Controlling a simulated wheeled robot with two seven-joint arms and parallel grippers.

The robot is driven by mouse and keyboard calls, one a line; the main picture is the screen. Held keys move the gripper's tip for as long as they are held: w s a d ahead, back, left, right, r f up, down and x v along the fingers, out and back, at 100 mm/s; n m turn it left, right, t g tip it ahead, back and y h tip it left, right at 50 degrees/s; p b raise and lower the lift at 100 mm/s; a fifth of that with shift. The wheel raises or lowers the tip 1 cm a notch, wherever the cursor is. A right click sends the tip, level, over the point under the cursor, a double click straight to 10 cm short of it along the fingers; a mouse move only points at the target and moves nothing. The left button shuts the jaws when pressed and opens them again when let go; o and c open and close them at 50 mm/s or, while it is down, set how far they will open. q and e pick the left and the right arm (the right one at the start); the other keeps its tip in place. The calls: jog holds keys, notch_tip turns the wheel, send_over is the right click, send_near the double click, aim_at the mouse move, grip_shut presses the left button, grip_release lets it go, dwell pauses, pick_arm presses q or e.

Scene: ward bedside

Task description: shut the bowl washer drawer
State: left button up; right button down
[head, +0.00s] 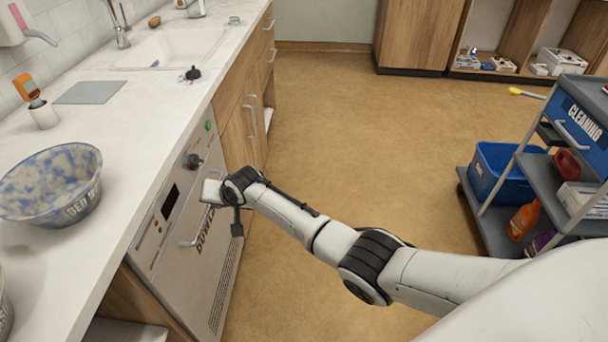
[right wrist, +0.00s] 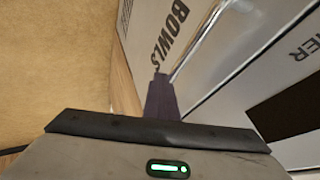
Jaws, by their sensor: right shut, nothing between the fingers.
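The bowl washer (head: 165,215) is built in under the counter at the left, with a dark display and a black knob on its upper panel. Its drawer front (head: 215,270), marked BOWLS, has a bar handle (head: 190,242). The front looks about in line with the panel above; I cannot tell whether a small gap is left. My right gripper (head: 210,193) is shut and empty beside the washer's front near the handle. The right wrist view shows its dark fingers (right wrist: 160,96) close to the drawer front (right wrist: 165,30); contact is unclear. My left gripper is out of view.
A patterned bowl (head: 55,183) stands on the white counter (head: 120,140), with a sink (head: 170,48) farther back. Wooden cabinets (head: 240,135) with handles adjoin the washer. A cleaning cart (head: 540,165) stands at the right. The floor (head: 350,130) between is clear.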

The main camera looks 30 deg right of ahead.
jog(key=shift+a+r, duration=0.25)
jog(key=shift+a, duration=0.1)
jog(key=s+d+r+p, duration=0.6)
jog(key=s, duration=0.2)
jog(key=s+f+n, duration=0.2)
jog(key=s+f, duration=0.2)
jog(key=s, duration=0.4)
jog(key=s+f+n, duration=0.1)
jog(key=s+f, duration=0.4)
jog(key=s, duration=0.2)
jog(key=s+d+n+t, duration=0.1)
jog(key=s+n, duration=0.3)
jog(key=s, duration=1.3)
jog(key=shift+s+d+f, duration=0.2)
jog(key=shift+s+d, duration=0.05)
jog(key=shift+d, duration=0.05)
